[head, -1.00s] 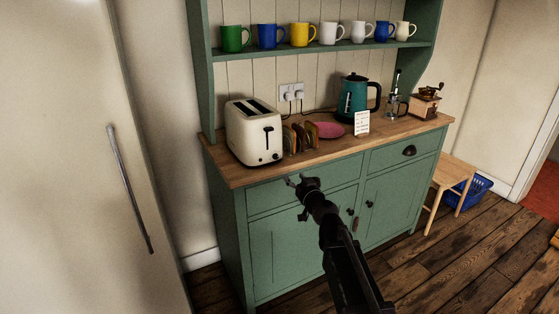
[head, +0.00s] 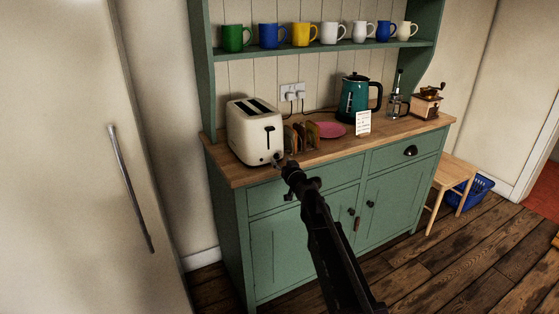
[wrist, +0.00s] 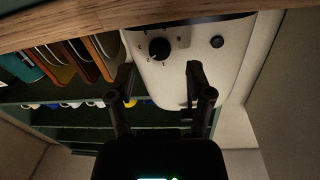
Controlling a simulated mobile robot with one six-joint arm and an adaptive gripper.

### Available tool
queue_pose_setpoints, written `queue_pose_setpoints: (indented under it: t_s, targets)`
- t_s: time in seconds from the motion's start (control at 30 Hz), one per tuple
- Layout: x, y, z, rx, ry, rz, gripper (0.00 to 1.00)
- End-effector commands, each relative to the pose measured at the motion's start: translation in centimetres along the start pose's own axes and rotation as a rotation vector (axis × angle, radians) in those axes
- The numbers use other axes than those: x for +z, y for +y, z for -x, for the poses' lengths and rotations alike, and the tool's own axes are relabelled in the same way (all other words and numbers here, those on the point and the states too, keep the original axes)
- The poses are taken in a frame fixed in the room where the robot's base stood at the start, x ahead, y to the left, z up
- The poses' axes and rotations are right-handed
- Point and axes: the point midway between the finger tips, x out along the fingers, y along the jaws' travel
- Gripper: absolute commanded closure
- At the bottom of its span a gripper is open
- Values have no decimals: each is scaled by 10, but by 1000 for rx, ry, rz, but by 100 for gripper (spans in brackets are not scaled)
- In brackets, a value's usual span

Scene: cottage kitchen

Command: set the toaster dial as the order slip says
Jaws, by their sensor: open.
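The cream toaster (head: 250,140) stands on the left end of the wooden counter, with two slots on top. In the wrist view its front (wrist: 185,75) appears upside down, with a round black dial (wrist: 159,48) ringed by small marks and a black button (wrist: 217,42) beside it. The dial's setting is too small to read. My gripper (head: 284,163) is open and empty at the toaster's lower front right. In the wrist view its fingers (wrist: 160,78) point at the toaster front, apart from the dial. The white slip (head: 363,122) stands on the counter; its writing is unreadable.
A toast rack with slices (head: 303,136) stands close right of the toaster, near my gripper. A pink plate (head: 328,130), teal kettle (head: 353,98), glass press (head: 396,104) and grinder (head: 426,103) lie farther right. Several mugs line the shelf (head: 390,44) above.

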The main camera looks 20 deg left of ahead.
Motion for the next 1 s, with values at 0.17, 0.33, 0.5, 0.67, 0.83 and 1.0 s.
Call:
queue_pose_setpoints:
  t_s: [0.17, 0.33, 0.5, 0.67, 0.83, 1.0]
  targets:
    - [0, 0, -20, 0, 0, 0, 33]
    - [0, 0, -27, 0, 0, 0, 33]
    - [0, -1, -28, -1, 0, 0, 33]
    - [0, -1, -28, -1, 0, 0, 33]
    - [0, -2, -28, -1, 0, 0, 83]
    - [0, -2, -28, -2, 0, 0, 100]
